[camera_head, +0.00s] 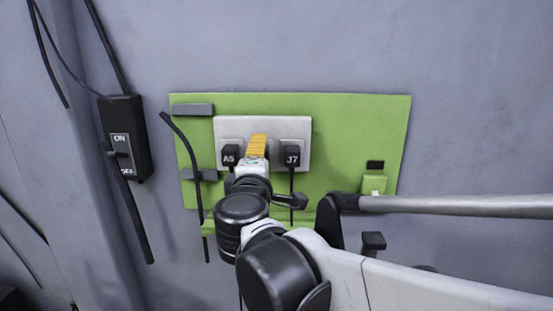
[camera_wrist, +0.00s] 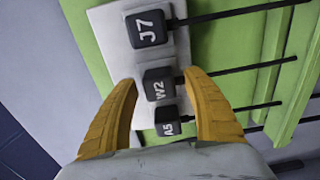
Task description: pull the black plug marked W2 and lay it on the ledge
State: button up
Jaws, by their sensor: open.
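The black plug W2 (camera_wrist: 158,86) sits in the white socket strip (camera_wrist: 112,35), between plug J7 (camera_wrist: 150,30) and plug A5 (camera_wrist: 167,121); its black cord runs right in the wrist view. In the head view my gripper (camera_head: 257,143) hides W2. The yellow fingers of my gripper (camera_wrist: 161,78) are open, one on each side of W2, with gaps showing; I cannot tell whether either touches. The green ledge (camera_head: 213,227) runs along the bottom of the green panel, partly hidden by my arm; it also shows in the wrist view (camera_wrist: 287,101).
Plugs A5 (camera_head: 230,156) and J7 (camera_head: 292,156) stand close on both sides of my gripper. A black ON/OFF switch box (camera_head: 123,138) is on the left wall. A loose black cable (camera_head: 188,150) hangs over the green panel (camera_head: 360,130). A small green block (camera_head: 374,184) is at its right.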

jog(key=shift+w, duration=0.55)
dwell(1.0)
grip_shut()
jog(key=shift+s, duration=0.2)
jog(key=shift+s+d, duration=0.15)
jog(key=shift+s, duration=2.65)
jog(key=shift+s+f, duration=0.1)
